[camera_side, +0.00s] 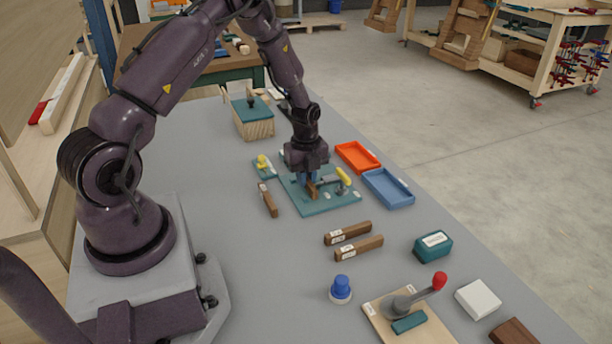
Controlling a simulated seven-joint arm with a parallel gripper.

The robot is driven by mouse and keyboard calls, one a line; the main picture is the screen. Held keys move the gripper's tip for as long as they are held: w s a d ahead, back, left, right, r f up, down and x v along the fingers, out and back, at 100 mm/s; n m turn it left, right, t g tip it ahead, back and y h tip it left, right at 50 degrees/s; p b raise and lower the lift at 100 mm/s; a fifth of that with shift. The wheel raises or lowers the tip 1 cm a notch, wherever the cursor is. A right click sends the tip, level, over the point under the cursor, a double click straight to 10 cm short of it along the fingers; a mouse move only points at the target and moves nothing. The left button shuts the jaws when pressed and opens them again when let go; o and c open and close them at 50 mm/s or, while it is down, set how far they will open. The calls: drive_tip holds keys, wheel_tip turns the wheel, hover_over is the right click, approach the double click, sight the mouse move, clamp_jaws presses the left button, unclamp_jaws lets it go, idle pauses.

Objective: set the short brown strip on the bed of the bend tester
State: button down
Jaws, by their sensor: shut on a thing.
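My gripper (309,182) points down over a teal plate (318,208) with a yellow-handled lever (343,177). It is shut on a short brown strip (313,191), which shows just below the fingers; whether it touches the plate I cannot tell. A second lever device with a red knob (439,281) stands on a pale wooden base (388,329) at the front right, with a teal block (409,322) on it. The picture does not make clear which device is the bend tester. The fingers partly hide the plate's middle.
One brown strip (268,200) lies left of the plate, and two labelled ones (347,233) lie in front. An orange tray (358,156) and a blue tray (388,188) stand to the right. A teal-topped wooden box (253,128) stands behind.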

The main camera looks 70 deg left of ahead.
drive_tip(key=shift+f, duration=0.3)
drive_tip(key=c, duration=1.1)
unclamp_jaws()
drive_tip(key=shift+o, duration=0.5)
drive_tip(key=o, duration=0.3)
drive_tip(key=shift+w, duration=0.1)
drive_tip(key=shift+o, duration=0.3)
drive_tip(key=shift+r, duration=3)
